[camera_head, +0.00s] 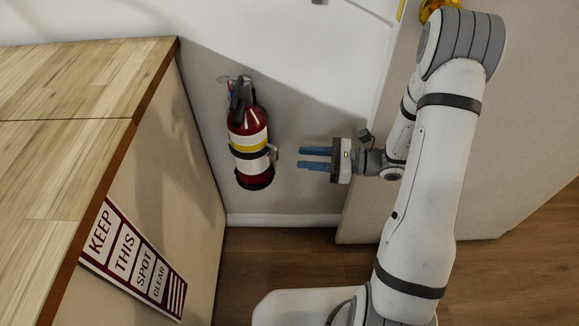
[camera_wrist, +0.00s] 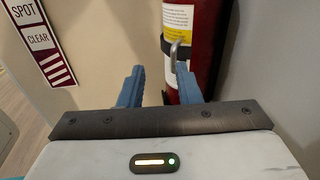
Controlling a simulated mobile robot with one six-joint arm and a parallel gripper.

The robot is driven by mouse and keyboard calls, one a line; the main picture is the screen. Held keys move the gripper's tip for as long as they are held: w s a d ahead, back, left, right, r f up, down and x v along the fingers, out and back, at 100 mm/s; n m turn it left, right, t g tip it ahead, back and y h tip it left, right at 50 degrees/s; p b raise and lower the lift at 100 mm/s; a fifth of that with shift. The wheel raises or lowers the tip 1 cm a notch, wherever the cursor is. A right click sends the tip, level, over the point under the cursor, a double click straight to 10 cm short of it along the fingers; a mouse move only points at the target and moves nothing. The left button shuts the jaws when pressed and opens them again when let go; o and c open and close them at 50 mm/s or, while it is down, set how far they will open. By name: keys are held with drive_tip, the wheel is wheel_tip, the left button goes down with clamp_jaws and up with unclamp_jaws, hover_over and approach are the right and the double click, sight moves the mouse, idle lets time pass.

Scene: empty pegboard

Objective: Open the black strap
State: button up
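The black strap (camera_head: 250,153) wraps around the middle of a red fire extinguisher (camera_head: 246,118) that hangs on the wall. A metal latch (camera_head: 273,152) stands out from the strap's right side and looks shut. In the wrist view the strap (camera_wrist: 203,49) crosses the extinguisher, and the bent latch (camera_wrist: 174,55) sits just beyond the right fingertip. My gripper (camera_head: 299,158) is open and empty, to the right of the extinguisher with a small gap, its blue fingers pointing left at the latch. In the wrist view the fingertips (camera_wrist: 160,68) are apart.
A wood-topped cabinet (camera_head: 95,85) stands close on the left, with a "keep this spot clear" sign (camera_head: 133,260) on its side. A beige panel (camera_head: 515,150) stands at the right behind my arm. The floor (camera_head: 240,270) below is clear.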

drive_tip(key=w+a+f+m+t+b, duration=0.1)
drive_tip(key=w+a+f+b, duration=0.1)
drive_tip(key=a, duration=0.4)
drive_tip(key=shift+w+a, duration=0.4)
drive_tip(key=shift+w, duration=0.1)
drive_tip(key=shift+f, duration=0.1)
drive_tip(key=shift+c, duration=0.3)
clamp_jaws()
